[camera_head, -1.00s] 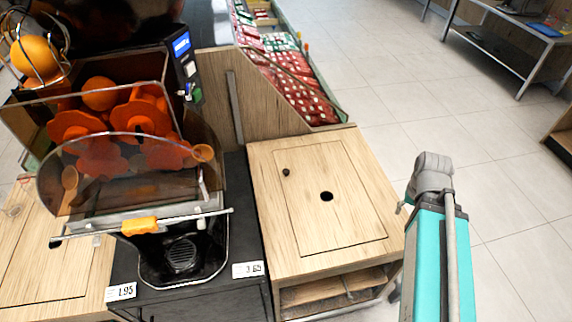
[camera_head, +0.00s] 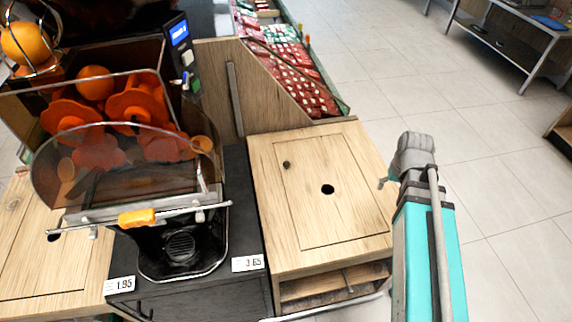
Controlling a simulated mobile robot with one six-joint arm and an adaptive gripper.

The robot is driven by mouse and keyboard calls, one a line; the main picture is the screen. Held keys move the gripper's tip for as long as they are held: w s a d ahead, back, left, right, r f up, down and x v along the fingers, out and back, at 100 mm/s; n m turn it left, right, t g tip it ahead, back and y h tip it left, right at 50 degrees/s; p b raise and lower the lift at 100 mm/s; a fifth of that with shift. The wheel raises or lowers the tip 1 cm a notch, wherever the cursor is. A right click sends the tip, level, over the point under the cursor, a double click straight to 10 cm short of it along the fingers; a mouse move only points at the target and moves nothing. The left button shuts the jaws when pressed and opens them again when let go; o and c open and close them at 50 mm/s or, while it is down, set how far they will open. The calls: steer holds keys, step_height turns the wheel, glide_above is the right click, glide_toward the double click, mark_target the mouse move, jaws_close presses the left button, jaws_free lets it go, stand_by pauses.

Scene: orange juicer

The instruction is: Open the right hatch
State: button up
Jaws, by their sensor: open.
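The right hatch (camera_head: 350,215) is a light wooden panel in the top of the right cabinet, right of the juicer. It looks closed and lies flush. It has a dark round hole (camera_head: 327,189) near its middle and a small dark knob-like spot (camera_head: 286,165) near its upper left. My arm stands at the right of the picture, past the cabinet's right edge. A small part of what seems to be my gripper (camera_head: 383,183) shows left of the grey joint, apart from the hole in the picture. It is open; its fingers are mostly hidden.
The orange juicer (camera_head: 125,160) with its clear cover stands left of the hatch. A wooden side panel (camera_head: 225,90) and a bin of red packages (camera_head: 295,80) are behind. An open shelf (camera_head: 330,285) is below the cabinet top. Tiled floor to the right is clear.

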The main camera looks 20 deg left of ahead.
steer(key=w+a+f+n+t+y+b, duration=0.15)
steer(key=w+a, duration=0.25)
steer(key=a, duration=0.5)
steer(key=w+a+f+n+b, duration=0.1)
steer(key=w+a+n, duration=0.2)
steer(key=a, duration=0.5)
steer(key=n+y+b, duration=0.1)
steer(key=n+y, duration=0.1)
steer(key=n, duration=0.2)
glide_toward(286, 164)
steer(key=v, duration=0.5)
steer(key=shift+s+a+t, duration=0.1)
steer(key=shift+a+t, duration=0.1)
steer(key=shift+t, duration=0.05)
steer(key=shift+f+b, duration=0.15)
steer(key=shift+b, duration=0.15)
steer(key=shift+h, duration=0.25)
steer(key=b+x, duration=1.2)
steer(key=x, duration=0.1)
steer(key=shift+a+f, duration=0.1)
steer(key=shift+f, duration=0.15)
jaws_close()
steer(key=shift+a, duration=0.1)
